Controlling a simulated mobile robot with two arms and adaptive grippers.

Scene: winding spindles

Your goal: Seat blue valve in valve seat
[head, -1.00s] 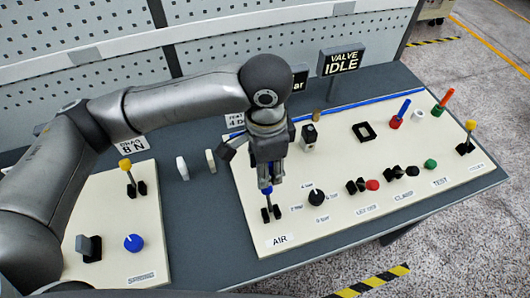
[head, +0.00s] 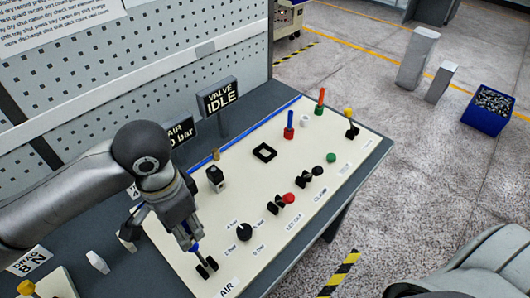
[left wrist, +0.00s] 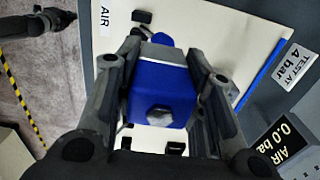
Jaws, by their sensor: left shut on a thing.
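My left gripper (head: 190,238) hangs over the AIR corner of the cream panel. In the left wrist view it is shut on the blue valve (left wrist: 160,95), a blue block with a silver hex piece, held between the two fingers. In the head view the fingers mostly hide it; a little blue (head: 195,247) shows just above the black AIR lever bracket (head: 207,268). I cannot tell whether they touch. A black square frame (head: 264,143), which looks like the valve seat, lies empty on the panel.
A black block (head: 215,178) stands between my gripper and the square frame. A dial (head: 244,232), red (head: 289,198) and green (head: 331,158) knobs, and upright blue (head: 289,119) and red (head: 320,98) pieces occupy the panel. The VALVE IDLE sign (head: 219,96) stands behind.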

